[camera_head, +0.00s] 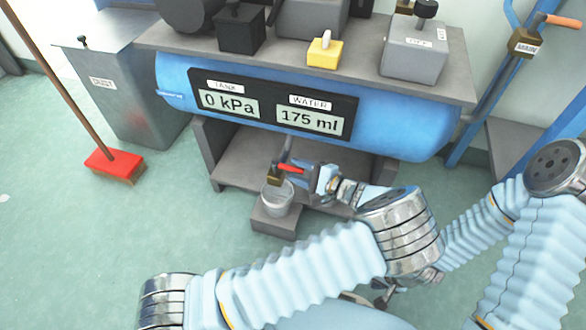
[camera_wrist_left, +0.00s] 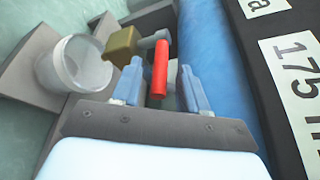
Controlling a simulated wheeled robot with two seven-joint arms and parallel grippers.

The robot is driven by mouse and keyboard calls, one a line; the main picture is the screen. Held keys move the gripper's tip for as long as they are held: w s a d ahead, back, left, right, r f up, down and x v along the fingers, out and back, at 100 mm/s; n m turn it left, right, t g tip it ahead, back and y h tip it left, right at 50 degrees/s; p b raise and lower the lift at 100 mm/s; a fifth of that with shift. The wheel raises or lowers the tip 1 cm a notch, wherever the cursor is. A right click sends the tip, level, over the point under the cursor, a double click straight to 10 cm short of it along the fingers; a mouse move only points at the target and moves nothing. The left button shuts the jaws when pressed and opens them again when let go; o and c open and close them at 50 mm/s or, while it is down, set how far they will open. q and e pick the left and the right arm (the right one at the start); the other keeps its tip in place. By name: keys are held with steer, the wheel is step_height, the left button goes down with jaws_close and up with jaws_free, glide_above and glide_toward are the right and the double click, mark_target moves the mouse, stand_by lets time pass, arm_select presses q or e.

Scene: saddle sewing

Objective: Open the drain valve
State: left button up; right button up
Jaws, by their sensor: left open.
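The drain valve has a brass body (camera_head: 274,176) and a red lever (camera_head: 290,168), under the blue tank. In the left wrist view the brass body (camera_wrist_left: 121,45) is beside the bucket and the red lever (camera_wrist_left: 160,75) points toward the gripper. My left gripper (camera_head: 314,174) is open at the lever. In the wrist view its fingers (camera_wrist_left: 161,72) stand on either side of the lever, with a gap on both sides. My right arm comes in from the right; its dark end (camera_head: 385,296) is partly hidden behind my left arm, and its jaws cannot be made out.
A clear bucket (camera_head: 277,197) stands on a grey block (camera_head: 272,224) below the valve. The blue tank (camera_head: 400,133) shows 0 kPa and 175 ml on its panel (camera_head: 274,106). A broom (camera_head: 115,166) and a dust bin (camera_head: 130,105) stand left.

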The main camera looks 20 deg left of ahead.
arm_select(q)
steer(key=shift+x, duration=1.2)
jaws_close()
